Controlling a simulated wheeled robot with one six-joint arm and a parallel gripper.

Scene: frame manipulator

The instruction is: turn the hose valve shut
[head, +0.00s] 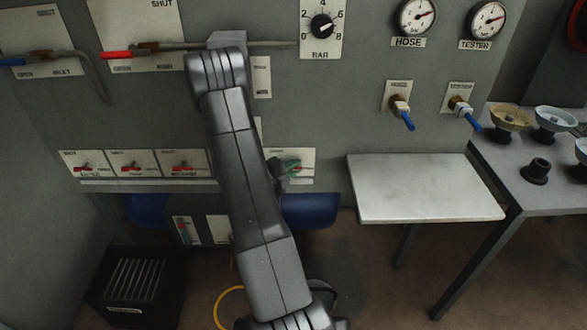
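Two lever valves are on the grey wall panel at upper left, on white plates marked SHUT at the top and OPEN at the bottom. The right one has a red-tipped lever (117,54) pointing left, near level, close to its OPEN mark. Its plate's name is too small to read, so I cannot tell if it is the hose valve. A blue-handled valve (402,114) sits below the HOSE gauge (415,17). My arm rises in front of the panel, its upper joint beside the red lever's rod.
A blue-tipped inlet lever (14,62) is at far left. A BAR knob (322,26) and TESTER gauge (487,20) are on the panel. A bare shelf (425,188) and a side table (545,198) with bowls stand at right. A black bin (130,285) is at lower left.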

